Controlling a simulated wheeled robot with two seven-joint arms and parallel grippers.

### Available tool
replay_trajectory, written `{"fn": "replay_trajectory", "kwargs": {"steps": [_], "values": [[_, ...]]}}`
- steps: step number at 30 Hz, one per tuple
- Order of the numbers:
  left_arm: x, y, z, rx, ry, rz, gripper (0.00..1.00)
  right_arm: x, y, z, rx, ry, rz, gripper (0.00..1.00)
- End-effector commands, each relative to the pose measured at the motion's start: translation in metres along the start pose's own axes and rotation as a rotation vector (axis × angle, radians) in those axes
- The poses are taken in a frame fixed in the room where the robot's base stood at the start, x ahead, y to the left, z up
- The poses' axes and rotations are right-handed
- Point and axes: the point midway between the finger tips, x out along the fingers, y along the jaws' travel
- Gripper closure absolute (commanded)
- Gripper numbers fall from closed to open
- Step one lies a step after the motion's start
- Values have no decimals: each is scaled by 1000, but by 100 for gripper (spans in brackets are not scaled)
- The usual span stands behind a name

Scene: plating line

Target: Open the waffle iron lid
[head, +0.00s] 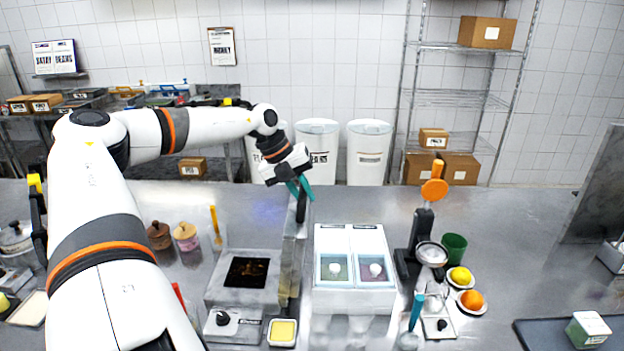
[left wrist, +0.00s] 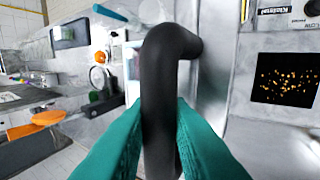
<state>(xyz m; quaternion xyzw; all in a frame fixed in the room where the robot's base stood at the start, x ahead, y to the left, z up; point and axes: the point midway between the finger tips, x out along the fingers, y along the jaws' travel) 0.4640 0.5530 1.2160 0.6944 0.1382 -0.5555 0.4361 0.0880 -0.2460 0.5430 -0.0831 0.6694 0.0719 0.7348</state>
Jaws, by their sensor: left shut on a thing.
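The waffle iron (head: 225,293) is a grey metal box on the counter, with a dark cooking plate (head: 247,272) exposed on top. Its lid (head: 293,262) stands about upright at the right side of the base, seen nearly edge-on. The black handle (head: 300,208) is at the top of the lid. My left gripper (head: 301,189) has teal fingers and is shut on this handle. In the left wrist view, the fingers pinch the bent black handle (left wrist: 160,95), with the grey lid (left wrist: 212,75) behind it. My right gripper is out of view.
A white two-well container (head: 350,240) stands close to the right of the lid. A juicer press (head: 425,225) with an orange (head: 471,300) and a lemon is further right. Wooden-lidded jars (head: 186,237) stand behind the iron, left. A small yellow-filled dish (head: 283,331) sits in front.

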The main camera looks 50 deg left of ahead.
Motion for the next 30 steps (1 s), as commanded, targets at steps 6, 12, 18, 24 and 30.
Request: {"fn": "replay_trajectory", "kwargs": {"steps": [6,12,18,24,30], "values": [[-1,-5,0,3,0,-27,100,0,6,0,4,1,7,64],[-1,-5,0,3,0,-29,100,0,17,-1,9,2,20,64],[0,-5,0,2,0,-29,72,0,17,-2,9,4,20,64],[-1,-5,0,1,0,-27,63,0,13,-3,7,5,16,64],[-5,-4,-1,1,2,-25,63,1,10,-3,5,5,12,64]]}}
